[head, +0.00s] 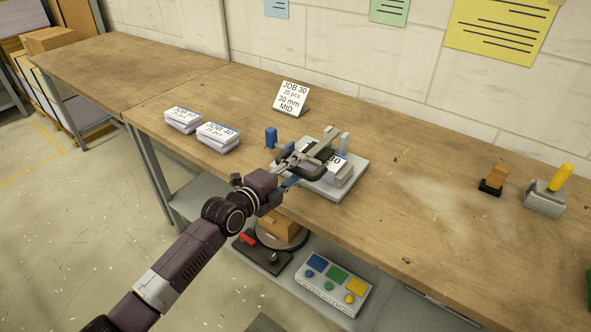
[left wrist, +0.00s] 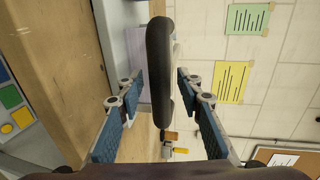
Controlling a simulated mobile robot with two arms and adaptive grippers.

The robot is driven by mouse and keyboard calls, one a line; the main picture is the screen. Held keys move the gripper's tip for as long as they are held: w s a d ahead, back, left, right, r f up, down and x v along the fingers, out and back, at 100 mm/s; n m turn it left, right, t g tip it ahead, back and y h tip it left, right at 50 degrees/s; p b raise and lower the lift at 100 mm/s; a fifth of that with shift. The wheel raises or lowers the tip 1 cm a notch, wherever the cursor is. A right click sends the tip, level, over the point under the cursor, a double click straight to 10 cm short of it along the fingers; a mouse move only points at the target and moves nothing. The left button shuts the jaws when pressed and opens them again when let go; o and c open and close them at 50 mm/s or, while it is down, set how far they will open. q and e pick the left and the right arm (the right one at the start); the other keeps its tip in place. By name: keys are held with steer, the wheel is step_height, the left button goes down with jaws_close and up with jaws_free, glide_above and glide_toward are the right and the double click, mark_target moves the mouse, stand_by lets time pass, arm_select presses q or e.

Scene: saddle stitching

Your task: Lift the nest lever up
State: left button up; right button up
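The grey nest fixture (head: 345,185) sits on the bench with a printed stack (head: 338,165) in it, partly covered by my gripper. A light upright post (head: 344,143) stands at its back. A short blue upright piece (head: 271,138) stands just left of it; I cannot tell if this is the nest lever. My left gripper (head: 300,160) is over the fixture's left side. In the left wrist view its blue-padded fingers (left wrist: 160,100) are apart. A long dark rounded bar (left wrist: 158,65) lies between them with gaps on both sides. My right gripper is out of view.
Two paper stacks (head: 183,119) (head: 218,136) lie left of the fixture, and a job card (head: 291,97) stands behind it. A stamp (head: 494,179) and a yellow-handled tool (head: 546,197) are at right. The bench between is clear. A button panel (head: 319,283) is below the front edge.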

arm_select(q)
steer(key=c, duration=0.8)
jaws_close()
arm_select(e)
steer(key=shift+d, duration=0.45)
arm_select(q)
steer(key=shift+r, duration=0.1)
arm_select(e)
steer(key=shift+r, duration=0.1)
